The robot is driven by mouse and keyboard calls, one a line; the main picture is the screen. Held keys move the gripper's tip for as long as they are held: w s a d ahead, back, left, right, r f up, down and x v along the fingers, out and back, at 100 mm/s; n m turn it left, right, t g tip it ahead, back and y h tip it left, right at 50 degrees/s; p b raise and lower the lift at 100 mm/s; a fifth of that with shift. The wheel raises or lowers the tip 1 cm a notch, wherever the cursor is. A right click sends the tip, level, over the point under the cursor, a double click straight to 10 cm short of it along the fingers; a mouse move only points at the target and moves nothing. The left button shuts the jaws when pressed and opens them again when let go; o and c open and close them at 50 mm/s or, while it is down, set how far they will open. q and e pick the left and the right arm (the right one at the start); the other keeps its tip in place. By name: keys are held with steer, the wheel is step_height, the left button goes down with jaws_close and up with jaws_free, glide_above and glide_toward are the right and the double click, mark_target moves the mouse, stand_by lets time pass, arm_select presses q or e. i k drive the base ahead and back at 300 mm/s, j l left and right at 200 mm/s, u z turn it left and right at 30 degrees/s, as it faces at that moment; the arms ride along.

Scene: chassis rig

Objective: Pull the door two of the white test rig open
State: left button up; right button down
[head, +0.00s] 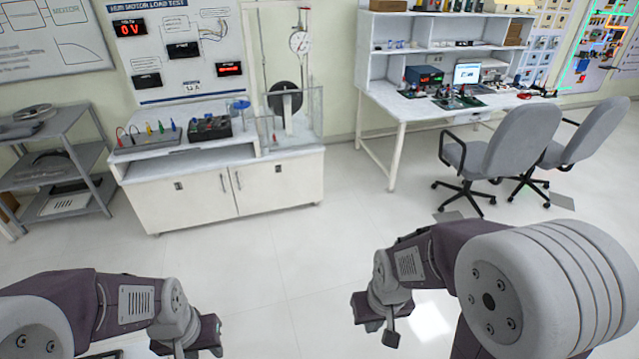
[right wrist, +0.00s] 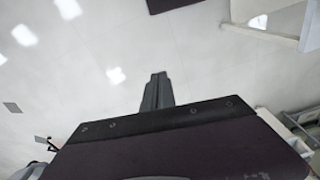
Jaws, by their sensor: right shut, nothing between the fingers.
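The white test rig (head: 170,205) stands against the back wall, left of centre in the head view. Its cabinet front has a left door (head: 185,197) and a right door (head: 275,185), with two vertical handles (head: 230,182) close together at the seam. Both doors look shut. I see no label telling which is door two. My left gripper (head: 188,350) is low in the head view, apart from the rig; its fingertips are not clear. My right gripper (head: 388,335) is apart from the rig too. In the right wrist view its fingers (right wrist: 157,92) are together and empty over floor.
A grey shelf cart (head: 60,160) stands left of the rig. A white workbench (head: 440,112) and grey swivel chairs (head: 490,145) are at the right. The rig's top carries meters, cables and a wheel (head: 285,98). The floor (head: 300,245) before the rig is clear.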

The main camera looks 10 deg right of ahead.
mark_target(260, 186)
steer(key=i+l+u, duration=0.1)
steer(key=i, duration=0.35)
steer(key=i+l, duration=0.2)
steer(key=i, duration=0.3)
steer(key=i+l+u, duration=0.15)
steer(key=i, duration=0.3)
steer(key=i+l, duration=0.2)
steer(key=i, duration=0.25)
steer(key=i+j+u, duration=0.1)
steer(key=i+j, duration=0.2)
steer(key=i, duration=0.15)
steer(key=i+j+u, duration=0.1)
steer(key=i+j, duration=0.2)
steer(key=i, duration=0.2)
steer(key=i+j, duration=0.25)
steer(key=i, duration=0.2)
steer(key=i+j+u, duration=0.15)
steer(key=i, duration=0.35)
steer(key=i+j, duration=0.15)
steer(key=j, duration=0.15)
steer(key=i+j+u, duration=0.1)
steer(key=i+j, duration=0.05)
steer(key=j, duration=0.1)
